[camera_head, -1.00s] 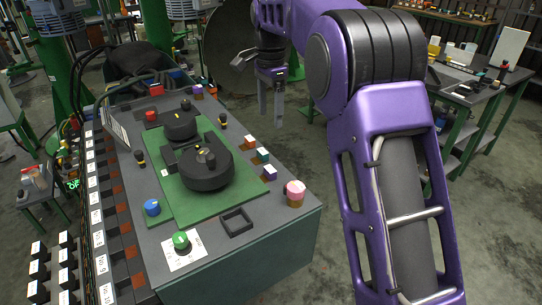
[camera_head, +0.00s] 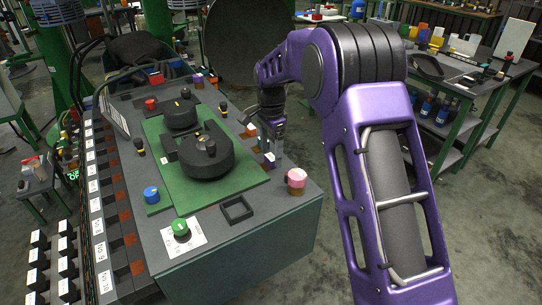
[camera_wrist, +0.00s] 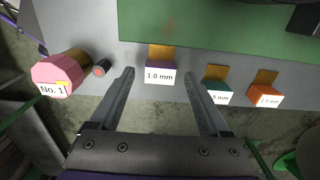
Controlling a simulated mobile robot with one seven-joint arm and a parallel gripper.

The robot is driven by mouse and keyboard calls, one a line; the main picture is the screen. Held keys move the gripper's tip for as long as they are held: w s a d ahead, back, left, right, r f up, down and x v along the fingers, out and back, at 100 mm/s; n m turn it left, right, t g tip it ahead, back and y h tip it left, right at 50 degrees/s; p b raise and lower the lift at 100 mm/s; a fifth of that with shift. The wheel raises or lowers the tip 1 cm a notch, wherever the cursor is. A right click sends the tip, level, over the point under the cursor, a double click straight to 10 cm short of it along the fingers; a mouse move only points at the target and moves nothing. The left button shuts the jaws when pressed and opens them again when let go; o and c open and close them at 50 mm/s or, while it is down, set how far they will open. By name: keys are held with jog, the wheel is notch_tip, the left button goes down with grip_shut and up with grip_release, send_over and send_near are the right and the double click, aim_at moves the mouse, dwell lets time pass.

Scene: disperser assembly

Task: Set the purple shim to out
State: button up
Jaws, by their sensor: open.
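The purple shim (camera_wrist: 160,72) is a small block with a white "1.0 mm" face, seated against a brown-orange piece at the edge of the bench top. In the head view it is a small part (camera_head: 269,158) mostly hidden by my gripper. My gripper (camera_wrist: 160,76) is open and empty, its two fingers pointing toward the shim, one to each side of it in the picture. I cannot tell how much height separates them. In the head view my gripper (camera_head: 276,148) hangs at the bench's right edge.
A teal shim (camera_wrist: 217,92) and an orange shim (camera_wrist: 264,97) sit in a row to the right in the wrist view. A pink "No. 1" knob (camera_wrist: 58,74) and a small dark red-tipped button (camera_wrist: 101,68) are to the left. The green plate (camera_head: 225,183) carries black round housings.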

jog(key=shift+f, duration=0.65)
grip_shut()
dwell(1.0)
